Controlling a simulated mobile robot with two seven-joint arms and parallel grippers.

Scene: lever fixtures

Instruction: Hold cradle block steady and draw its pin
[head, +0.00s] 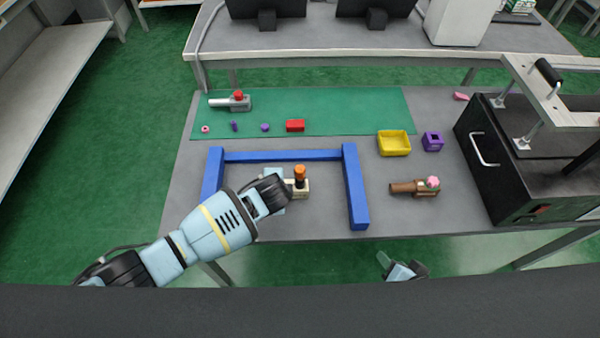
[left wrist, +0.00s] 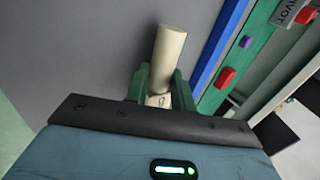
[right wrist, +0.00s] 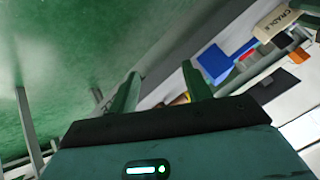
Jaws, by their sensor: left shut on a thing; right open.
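The cradle block (head: 302,189) is a small cream block inside the blue frame, with a dark upright pin topped by an orange head (head: 299,170). My left gripper (head: 284,188) is shut on it from the left and partly hides it. In the left wrist view, a pale tan cylinder (left wrist: 169,58) shows with a cream part between the green fingers (left wrist: 159,88); the orange head is not seen there. In the right wrist view, a cream piece (right wrist: 277,23) reads "CRADLE". My right gripper (right wrist: 161,72) is open and empty, low by the table's front edge.
The blue frame (head: 355,185) surrounds the block on three sides. A brown fixture with a pink knob (head: 432,183), a yellow tray (head: 394,143) and a purple box (head: 432,141) lie to the right. A black machine (head: 490,170) bounds the right. Small parts lie on the green mat (head: 350,110).

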